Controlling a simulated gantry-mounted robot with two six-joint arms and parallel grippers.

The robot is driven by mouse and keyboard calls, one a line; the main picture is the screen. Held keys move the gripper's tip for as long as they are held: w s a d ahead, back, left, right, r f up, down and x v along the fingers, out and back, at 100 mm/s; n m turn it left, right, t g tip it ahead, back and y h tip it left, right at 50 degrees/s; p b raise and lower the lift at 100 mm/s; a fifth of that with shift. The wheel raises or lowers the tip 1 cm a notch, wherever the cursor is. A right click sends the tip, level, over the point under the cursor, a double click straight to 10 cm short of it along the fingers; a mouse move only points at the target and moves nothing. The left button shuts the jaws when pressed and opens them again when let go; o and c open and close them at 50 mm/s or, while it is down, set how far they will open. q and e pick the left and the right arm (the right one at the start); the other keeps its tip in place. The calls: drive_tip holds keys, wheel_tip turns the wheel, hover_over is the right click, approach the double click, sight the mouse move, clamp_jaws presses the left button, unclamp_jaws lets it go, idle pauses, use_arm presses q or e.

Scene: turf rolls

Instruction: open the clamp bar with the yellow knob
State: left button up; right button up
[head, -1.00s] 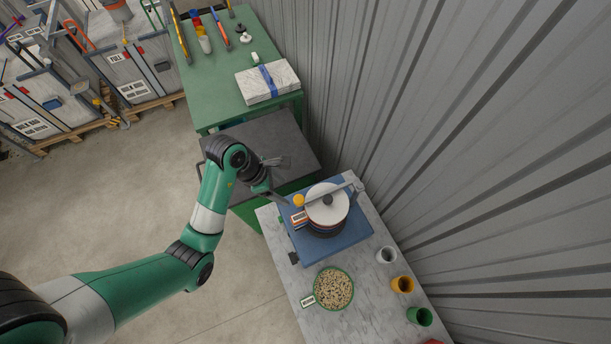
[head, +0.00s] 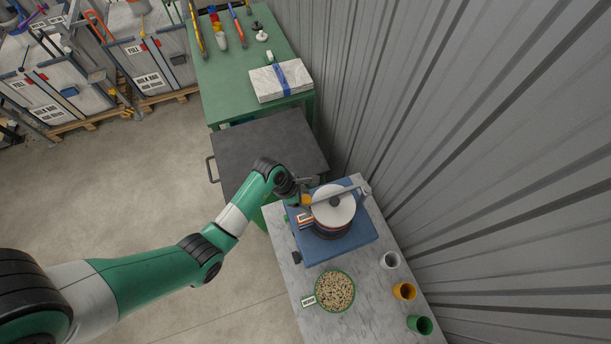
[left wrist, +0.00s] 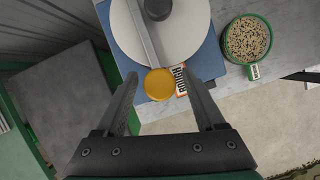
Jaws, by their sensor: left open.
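The yellow knob (left wrist: 159,84) is at the near end of the grey clamp bar (left wrist: 143,35) in the left wrist view. The bar lies across a white round disc (left wrist: 185,25) with a dark hub. In the head view the clamp bar (head: 340,192) spans the disc (head: 334,212) above a blue base (head: 345,247), and the yellow knob (head: 306,201) is at its left end. My left gripper (left wrist: 162,85) is open, its fingers on either side of the knob in that view; whether they touch it cannot be told. My right gripper is not in view.
A green bowl of mixed grains (head: 335,291) stands in front of the blue base on the marble table (head: 290,270). White, orange (head: 404,291) and green cups stand along the right. A dark-topped cart (head: 265,150) is behind.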

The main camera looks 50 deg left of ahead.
use_arm(q)
clamp_jaws()
idle(1.3)
